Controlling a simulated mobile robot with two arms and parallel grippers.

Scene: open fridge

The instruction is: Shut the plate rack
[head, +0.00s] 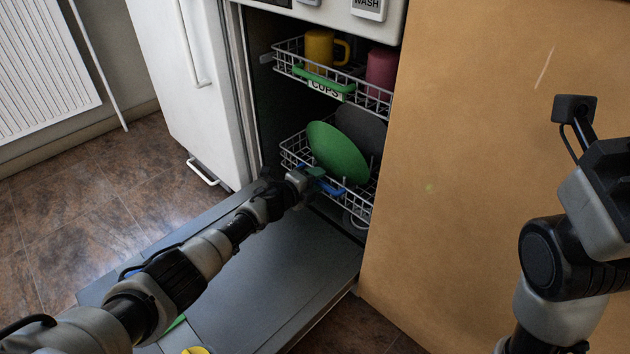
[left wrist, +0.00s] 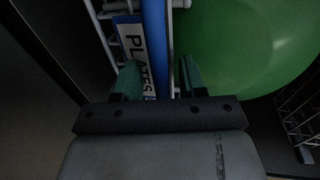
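The plate rack (head: 358,203) is the lower white wire rack in the open dishwasher and stands partly out of the opening. It holds a green plate (head: 337,152) and a dark grey plate (head: 362,128). Its blue handle (head: 328,188) also shows in the left wrist view (left wrist: 155,45), beside a PLATES label (left wrist: 132,45). My left gripper (head: 315,180) is at the handle. In the left wrist view its green fingers (left wrist: 158,78) stand on either side of the blue handle, with a gap at the right finger. My right gripper is out of view.
The upper rack (head: 330,82) has a green handle, a CUPS label, a yellow mug (head: 320,48) and a pink cup (head: 382,68). The dropped dishwasher door (head: 300,265) lies below my left arm. A white door stands left; a wooden panel (head: 460,180) borders the right.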

